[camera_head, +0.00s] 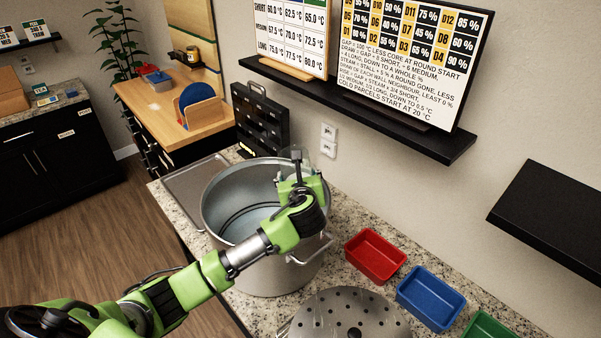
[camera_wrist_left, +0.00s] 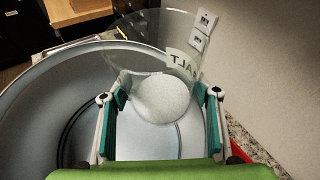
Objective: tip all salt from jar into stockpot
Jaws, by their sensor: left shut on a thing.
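The stockpot (camera_head: 270,262) is a large open metal pot on the granite counter, its mouth facing up. My left gripper (camera_head: 299,178) is over the right, far part of its rim. The gripper is shut on a clear jar (camera_head: 324,158), which is partly hidden behind it. In the left wrist view the jar (camera_wrist_left: 140,48) sits between the teal fingers (camera_wrist_left: 160,95), with a label whose letters look reversed. A pale round patch shows in the jar; I cannot tell whether it is salt or the jar's base. The pot's inside shows around and through the jar.
A perforated metal lid (camera_head: 345,318) lies in front of the pot. Red (camera_head: 375,256), blue (camera_head: 430,298) and green (camera_head: 488,328) trays stand to the right. A black case (camera_head: 260,118) is behind, and a black shelf (camera_head: 370,112) juts from the wall above.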

